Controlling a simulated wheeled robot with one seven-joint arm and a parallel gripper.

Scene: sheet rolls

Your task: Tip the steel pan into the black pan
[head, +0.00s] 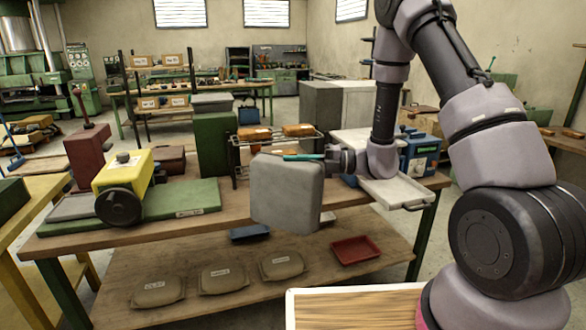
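The steel pan (287,197) is a grey, round-cornered pan in the middle of the head view. It is tilted steeply, with a broad flat face toward me, at the front edge of the workbench. My gripper (305,157) is at its top rim, with teal fingers on the rim; they look closed on it. The inside of the pan and anything in it are hidden. No clearly black pan shows on the bench top; the area behind the steel pan is hidden. A small dark, bluish pan (250,233) lies on the lower shelf.
The workbench (203,232) holds a yellow machine (123,175) at left, a wire rack with orange-brown packs (255,133) behind the pan, and a pale tray (398,192) at right. The lower shelf holds several labelled bags (222,279) and a red tray (355,250).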

